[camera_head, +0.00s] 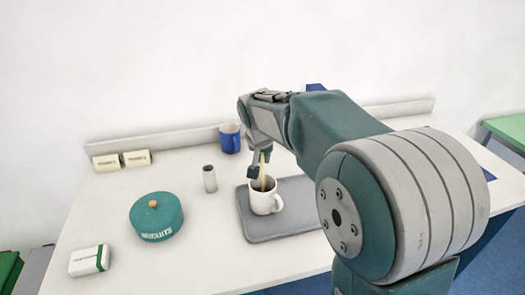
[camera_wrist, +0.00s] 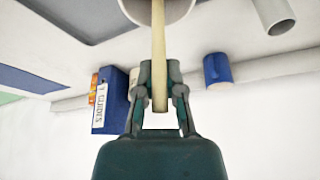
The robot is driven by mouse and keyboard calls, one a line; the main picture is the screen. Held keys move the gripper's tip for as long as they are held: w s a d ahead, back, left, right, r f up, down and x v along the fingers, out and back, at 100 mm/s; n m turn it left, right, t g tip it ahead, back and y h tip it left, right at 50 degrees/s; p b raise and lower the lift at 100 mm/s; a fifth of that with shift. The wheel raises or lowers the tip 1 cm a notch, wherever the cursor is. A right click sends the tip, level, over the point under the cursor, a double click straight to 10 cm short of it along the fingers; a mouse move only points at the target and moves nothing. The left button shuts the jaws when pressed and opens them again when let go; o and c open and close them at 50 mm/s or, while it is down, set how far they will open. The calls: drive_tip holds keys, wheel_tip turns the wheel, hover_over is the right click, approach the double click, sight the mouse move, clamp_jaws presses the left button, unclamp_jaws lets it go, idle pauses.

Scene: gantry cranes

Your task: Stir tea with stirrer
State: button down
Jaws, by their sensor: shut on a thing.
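A white mug (camera_head: 265,196) stands upright on a grey tray (camera_head: 280,226) on the white table. My gripper (camera_head: 257,170) is above the mug and shut on a pale wooden stirrer (camera_head: 263,172). The stirrer's lower end goes into the mug's opening. In the wrist view my gripper (camera_wrist: 160,98) has its fingers on both sides of the stirrer (camera_wrist: 158,50), and the mug (camera_wrist: 150,8) shows at the top edge. The tea and the stirrer's tip are hidden.
A grey cylinder (camera_head: 209,179) stands left of the tray, and a blue mug (camera_head: 230,138) behind it. A green biscuit tin (camera_head: 156,217), a white-and-green box (camera_head: 89,261) and two small cream boxes (camera_head: 106,162) are farther left. A blue box (camera_wrist: 112,100) shows in the wrist view.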

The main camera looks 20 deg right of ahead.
sight(262, 167)
drive_tip(key=shift+f, duration=1.75)
drive_tip(key=shift+a, duration=0.15)
